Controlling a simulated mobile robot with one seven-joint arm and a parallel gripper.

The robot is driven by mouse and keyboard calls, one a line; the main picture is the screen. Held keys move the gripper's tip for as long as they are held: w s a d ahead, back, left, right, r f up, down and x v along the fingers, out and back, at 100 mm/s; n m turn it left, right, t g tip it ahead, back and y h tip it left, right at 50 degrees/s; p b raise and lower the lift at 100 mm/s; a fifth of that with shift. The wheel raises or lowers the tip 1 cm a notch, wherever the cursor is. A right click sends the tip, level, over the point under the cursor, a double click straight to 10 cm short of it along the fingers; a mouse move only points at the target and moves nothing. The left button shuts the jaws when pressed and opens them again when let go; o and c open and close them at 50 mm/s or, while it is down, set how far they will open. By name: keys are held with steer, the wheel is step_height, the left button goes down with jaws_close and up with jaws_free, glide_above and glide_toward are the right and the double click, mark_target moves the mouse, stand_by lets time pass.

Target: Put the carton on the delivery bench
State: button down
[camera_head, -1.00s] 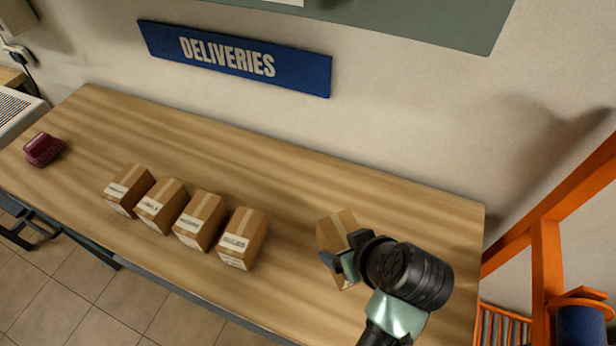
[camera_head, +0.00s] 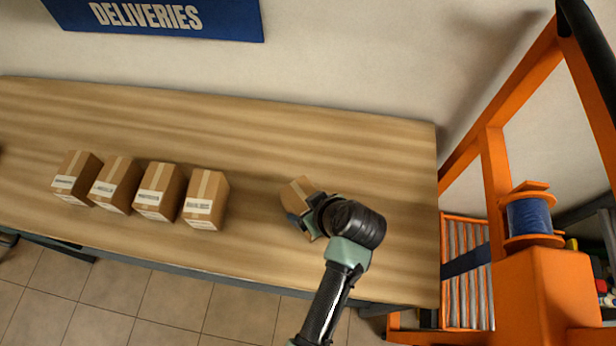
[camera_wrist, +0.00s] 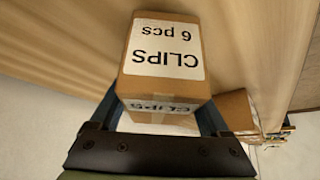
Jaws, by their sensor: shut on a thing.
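The carton (camera_wrist: 164,60) is a brown box with a white label reading "CLIPS 6 pcs", and it fills the middle of the wrist view. My gripper (camera_wrist: 160,110) is shut on it, with one finger on each side. In the head view the carton (camera_head: 297,190) is partly hidden behind my gripper (camera_head: 306,216), over the right part of the delivery bench (camera_head: 260,125). The bench has a striped wooden top, below a blue DELIVERIES sign (camera_head: 150,16). I cannot tell whether the carton touches the bench top.
A row of several similar cartons (camera_head: 205,200) stands on the bench to the left of my gripper. An orange frame (camera_head: 490,165) with a blue spool (camera_head: 530,217) stands beyond the bench's right end. The bench top is clear behind the row and around the held carton.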

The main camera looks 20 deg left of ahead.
jaws_free()
steer(key=shift+f, duration=0.1)
